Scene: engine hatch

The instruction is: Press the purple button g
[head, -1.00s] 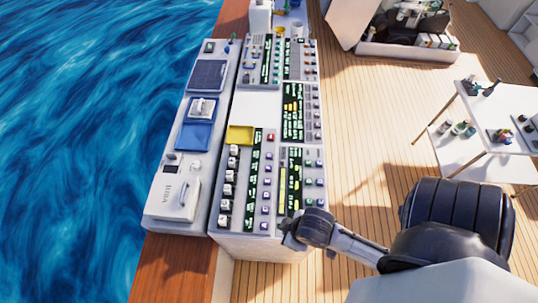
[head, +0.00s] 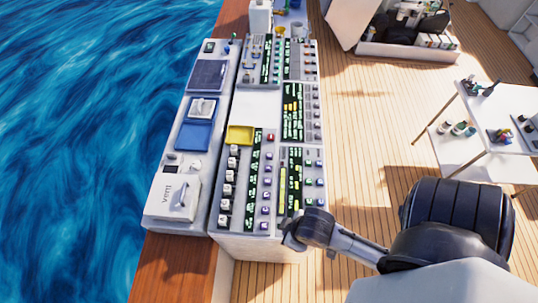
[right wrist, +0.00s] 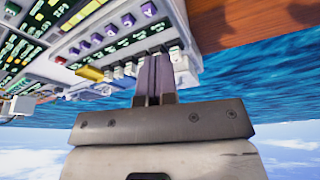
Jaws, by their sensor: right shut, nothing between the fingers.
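Several purple buttons stand in columns on the control console (head: 290,150); one column shows in the head view with a purple button (head: 266,196) near its middle. The labels are too small to read, so I cannot tell which button is g. In the right wrist view a row of purple buttons runs left of my fingers, the nearest purple button (right wrist: 149,9) at the top. My right gripper (right wrist: 155,57) is shut and empty, its fingers overlapping the console in that view; contact cannot be told. In the head view the right gripper (head: 291,240) is at the console's front right corner. My left gripper is out of view.
White switches (head: 228,176) line the console's left side, below a yellow tray (head: 240,134). A white table (head: 490,120) with small items stands right. Wooden deck (head: 370,120) between is clear.

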